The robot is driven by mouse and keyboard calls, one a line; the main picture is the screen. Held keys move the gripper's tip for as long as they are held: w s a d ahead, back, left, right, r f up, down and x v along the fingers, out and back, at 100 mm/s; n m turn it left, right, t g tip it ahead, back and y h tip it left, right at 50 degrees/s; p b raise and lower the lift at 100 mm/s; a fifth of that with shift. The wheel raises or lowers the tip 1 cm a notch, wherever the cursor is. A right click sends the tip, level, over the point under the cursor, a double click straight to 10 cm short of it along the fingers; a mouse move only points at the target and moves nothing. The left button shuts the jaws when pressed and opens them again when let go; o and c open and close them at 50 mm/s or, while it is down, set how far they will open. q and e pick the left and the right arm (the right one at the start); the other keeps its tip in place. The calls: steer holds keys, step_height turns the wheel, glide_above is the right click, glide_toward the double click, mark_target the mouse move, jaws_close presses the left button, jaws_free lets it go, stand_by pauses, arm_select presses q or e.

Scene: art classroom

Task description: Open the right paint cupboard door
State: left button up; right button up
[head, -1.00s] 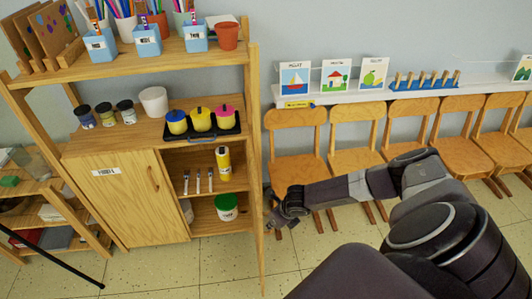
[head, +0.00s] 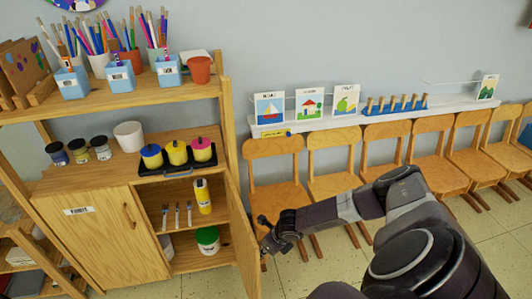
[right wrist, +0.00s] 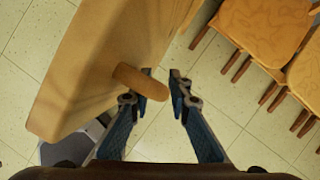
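The paint cupboard (head: 75,190) stands at the left in the head view. Its right door (head: 243,235) is swung outward, hinged at the cupboard's right side, and the right compartment is open to view. Its left door (head: 105,240), with a label, is shut. In the right wrist view the right door (right wrist: 90,60) fills the upper left, with its rounded wooden handle (right wrist: 140,82) sticking out. My right gripper (right wrist: 161,78) is open; the handle overlaps its left finger and its end reaches between the fingers. In the head view my right gripper (head: 268,240) is beside the door's outer side. My left gripper is out of view.
Wooden chairs (head: 275,170) line the wall right of the cupboard. Paint pots on a black tray (head: 178,168) and jars stand on its top. Brushes and a yellow bottle (head: 203,196) are inside, above a green-lidded tub (head: 207,238). Tiled floor is free below the gripper.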

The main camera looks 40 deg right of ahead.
steer(key=shift+s, duration=0.1)
steer(key=v, duration=1.1)
steer(key=shift+r, duration=0.4)
steer(key=shift+s, duration=0.15)
